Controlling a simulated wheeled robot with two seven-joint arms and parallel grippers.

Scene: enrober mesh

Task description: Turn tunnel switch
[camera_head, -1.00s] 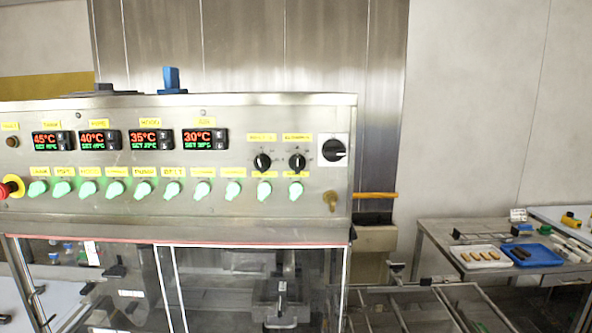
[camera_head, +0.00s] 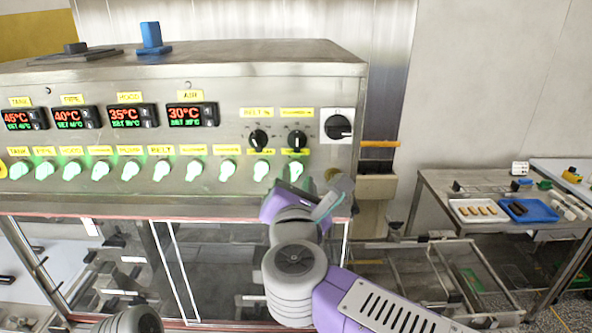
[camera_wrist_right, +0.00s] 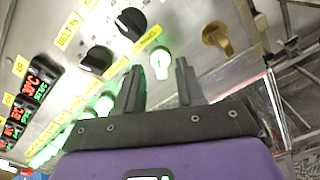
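A row of green-lit switches with yellow labels runs along the steel control panel (camera_head: 230,105). The labels are too small to read surely, so I cannot tell which is the tunnel switch. The rightmost green switch (camera_head: 296,170) is just beyond my right gripper (camera_head: 314,188), which partly covers that corner of the panel. In the right wrist view, my right gripper (camera_wrist_right: 160,68) is open, its two dark fingers apart. A lit green switch (camera_wrist_right: 160,62) shows between the fingertips; contact cannot be told. My left gripper is not in view.
Two black knobs (camera_head: 258,140) and a black rotary switch (camera_head: 338,127) sit above the row's right end. A brass-coloured knob (camera_wrist_right: 216,38) is close right of the fingers. A clear-walled enclosure lies below. A side table (camera_head: 440,190) with trays stands right.

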